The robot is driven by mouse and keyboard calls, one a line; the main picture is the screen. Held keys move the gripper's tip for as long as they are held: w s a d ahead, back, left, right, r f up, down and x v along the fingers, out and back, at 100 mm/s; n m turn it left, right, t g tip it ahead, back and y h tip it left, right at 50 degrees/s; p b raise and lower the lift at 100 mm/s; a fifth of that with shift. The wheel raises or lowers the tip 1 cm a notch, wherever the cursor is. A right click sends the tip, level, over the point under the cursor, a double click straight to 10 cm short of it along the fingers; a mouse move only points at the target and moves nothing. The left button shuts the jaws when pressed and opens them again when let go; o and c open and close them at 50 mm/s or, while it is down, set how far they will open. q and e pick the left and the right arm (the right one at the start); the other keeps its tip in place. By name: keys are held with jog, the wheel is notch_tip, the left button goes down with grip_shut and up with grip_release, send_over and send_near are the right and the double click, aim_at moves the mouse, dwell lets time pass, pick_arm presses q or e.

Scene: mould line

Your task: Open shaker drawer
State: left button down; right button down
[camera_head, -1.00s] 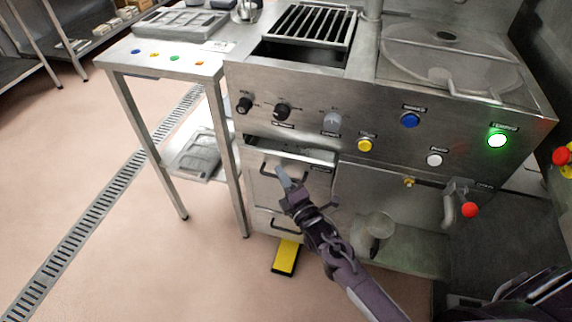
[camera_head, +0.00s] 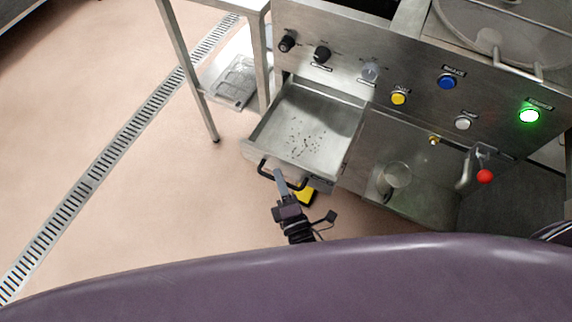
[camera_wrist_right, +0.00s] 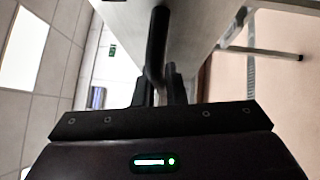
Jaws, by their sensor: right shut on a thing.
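The shaker drawer (camera_head: 311,126) is pulled well out from the steel cabinet. It is a shallow metal tray with dark crumbs on its floor. Its black bar handle (camera_head: 267,175) is on the front face. My right gripper (camera_head: 281,180) is at the handle and shut on it. In the right wrist view the handle (camera_wrist_right: 157,45) runs between the two dark fingers (camera_wrist_right: 160,88), with the drawer front (camera_wrist_right: 195,30) behind. My left gripper is not in view; a large purple part of my own body fills the bottom of the head view.
Above the drawer is a control panel (camera_head: 425,75) with knobs and coloured buttons. A valve with a red knob (camera_head: 484,176) is to the right.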

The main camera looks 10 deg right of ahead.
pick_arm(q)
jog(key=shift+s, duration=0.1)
pick_arm(e)
jog(key=shift+s, duration=0.1)
jog(key=c, duration=1.5)
grip_release()
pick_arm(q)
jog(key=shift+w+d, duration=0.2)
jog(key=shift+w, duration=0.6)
pick_arm(e)
jog(key=v, duration=0.7)
jog(key=shift+s+f, duration=0.15)
jog(key=shift+s, duration=0.25)
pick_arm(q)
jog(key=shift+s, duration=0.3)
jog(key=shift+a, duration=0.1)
pick_arm(e)
jog(key=shift+f, duration=0.1)
